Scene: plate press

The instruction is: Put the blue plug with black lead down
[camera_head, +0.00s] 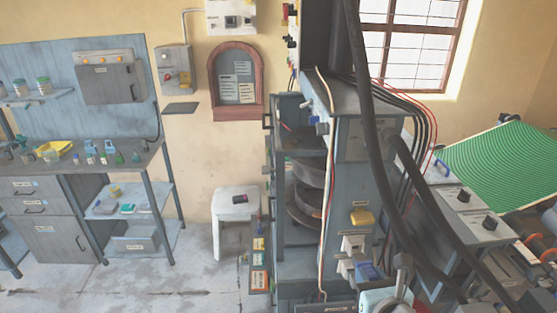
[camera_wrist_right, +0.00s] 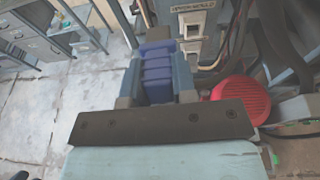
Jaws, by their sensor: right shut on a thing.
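My right gripper (camera_head: 368,272) is low at the front of the grey machine, in the lower middle of the head view. In the right wrist view it (camera_wrist_right: 157,82) is shut on the blue plug (camera_wrist_right: 157,68), a ribbed blue block between the two grey fingers. In the head view the plug (camera_head: 369,270) shows as a small blue patch beside the white sockets. I cannot make out its black lead apart from the other dark cables. My left gripper is not in view.
White sockets (camera_head: 352,244) and a yellow part (camera_head: 362,217) are on the machine front. Thick dark hoses (camera_head: 372,130) hang across the right. A red ribbed round thing (camera_wrist_right: 241,100) lies right of the gripper. A white stool (camera_head: 235,205) stands left; the floor there is mostly clear.

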